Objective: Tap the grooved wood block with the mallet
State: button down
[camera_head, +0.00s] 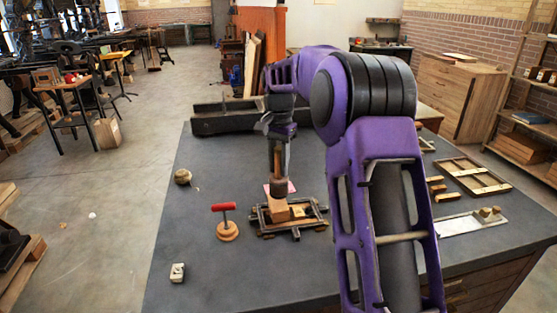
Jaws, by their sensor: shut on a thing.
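My gripper (277,148) is shut on the handle of the mallet and points down over the table. The mallet (279,188) hangs with its dark, rounded head lowest. A light brown wood block (274,210), which seems to be the grooved one, lies below the head, at the left part of a dark metal frame (310,222). The head overlaps the top of the block in the picture; I cannot tell whether they touch. The groove is too small to make out.
A red-handled tool on a round wood base (228,231) stands left of the frame. A ball of twine (183,176) and a small pale block (178,272) lie farther left. Wooden frames (472,177) and a pale plate (470,223) lie right of my arm. The grey table's front left is mostly clear.

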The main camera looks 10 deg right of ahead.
aim_at(278, 174)
jog(key=shift+f, duration=0.1)
dwell(0.4)
jog(key=shift+f+b, duration=0.65)
jog(key=shift+f, duration=0.75)
jog(key=shift+r+p, duration=0.85)
jog(key=shift+r, duration=0.8)
jog(key=shift+b, duration=0.35)
jog(key=shift+s+f+b, duration=0.25)
jog(key=shift+s+b, duration=0.2)
jog(key=shift+s, duration=0.05)
jog(key=shift+s+a, duration=0.1)
jog(key=shift+s, duration=0.35)
